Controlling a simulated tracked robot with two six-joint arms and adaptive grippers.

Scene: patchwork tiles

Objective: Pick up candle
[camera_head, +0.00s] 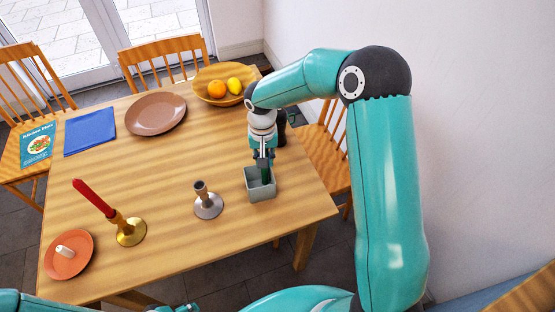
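A red candle (93,197) stands tilted in a brass candlestick (131,232) at the left of the table. A grey candlestick (208,205) near the table's middle holds a short brownish piece and no tall candle. My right gripper (264,163) points down into a small grey-green box (260,189). A dark green, upright thing (267,174), possibly a candle, shows in the box at the fingertips. The fingers are too small to tell whether they are closed on it. Of my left arm only links show at the bottom left edge; its gripper is not visible.
The wooden table (165,185) also carries an orange plate (78,264) with a small white cylinder (66,251), a brown plate (155,114), a blue folded cloth (90,132) and a fruit bowl (211,97). Chairs stand around it. The table's middle left is clear.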

